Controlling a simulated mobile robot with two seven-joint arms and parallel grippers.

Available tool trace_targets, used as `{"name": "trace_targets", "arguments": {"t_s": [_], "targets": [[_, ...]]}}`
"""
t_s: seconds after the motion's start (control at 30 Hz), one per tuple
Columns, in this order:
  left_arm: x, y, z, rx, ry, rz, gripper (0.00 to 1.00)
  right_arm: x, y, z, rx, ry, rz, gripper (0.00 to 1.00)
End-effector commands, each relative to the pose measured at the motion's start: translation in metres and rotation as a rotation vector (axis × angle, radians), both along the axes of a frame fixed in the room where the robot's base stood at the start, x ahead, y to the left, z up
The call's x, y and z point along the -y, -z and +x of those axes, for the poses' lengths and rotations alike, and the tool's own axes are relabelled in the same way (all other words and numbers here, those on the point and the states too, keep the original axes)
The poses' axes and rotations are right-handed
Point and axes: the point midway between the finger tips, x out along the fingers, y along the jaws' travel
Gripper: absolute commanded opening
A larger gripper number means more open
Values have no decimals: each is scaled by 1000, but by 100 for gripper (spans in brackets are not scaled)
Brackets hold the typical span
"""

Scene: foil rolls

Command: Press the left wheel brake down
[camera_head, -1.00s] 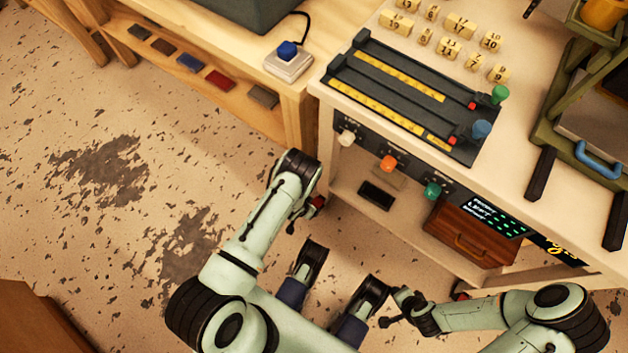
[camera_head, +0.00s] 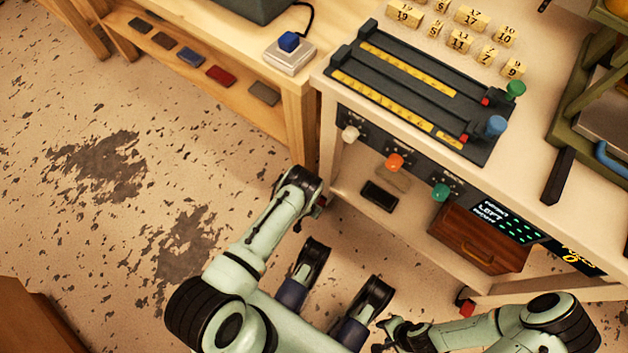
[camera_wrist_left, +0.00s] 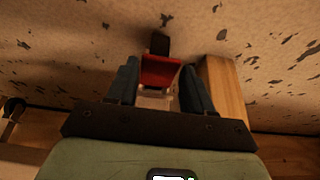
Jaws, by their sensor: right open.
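A red brake pedal (camera_wrist_left: 158,72) with a dark wheel behind it shows in the left wrist view, just above the floor. I take it as the left wheel brake. My left gripper (camera_wrist_left: 160,82) is open, with its two dark fingers apart on either side of the pedal; whether they touch it I cannot tell. In the head view the left wrist hides most of this corner, and only a bit of red shows beside it. Another red brake (camera_head: 467,309) shows at the cart's right leg. My right gripper (camera_head: 384,334) is open and empty, low in the head view.
The cart (camera_head: 548,218) carries a dark slider panel (camera_head: 400,95), knobs on its front, and a brown drawer (camera_head: 470,243). A wooden bench (camera_head: 300,110) stands to its left. Speckled floor is open at left.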

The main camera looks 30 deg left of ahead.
Motion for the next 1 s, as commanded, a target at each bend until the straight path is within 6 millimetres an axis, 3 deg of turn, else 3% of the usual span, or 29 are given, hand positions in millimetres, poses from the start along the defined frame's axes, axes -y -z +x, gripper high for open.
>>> {"name": "trace_targets", "arguments": {"t_s": [0.03, 0.1, 0.37, 0.67, 1.0], "targets": [[0, 0, 0, 0, 0, 0, 33, 0, 0, 0, 0, 0, 0, 43], [0, 0, 0, 0, 0, 0, 16, 0, 0, 0, 1, -1, 0, 43], [0, 2, -2, 21, 0, -2, 16, 0, -1, 2, 7, -1, 0, 43], [-1, 11, -7, 177, -2, -14, 16, -1, -5, 11, 35, -4, -3, 43], [-1, 25, -8, 394, -3, -30, 16, 0, 2, -2, -7, 0, 0, 43]]}}
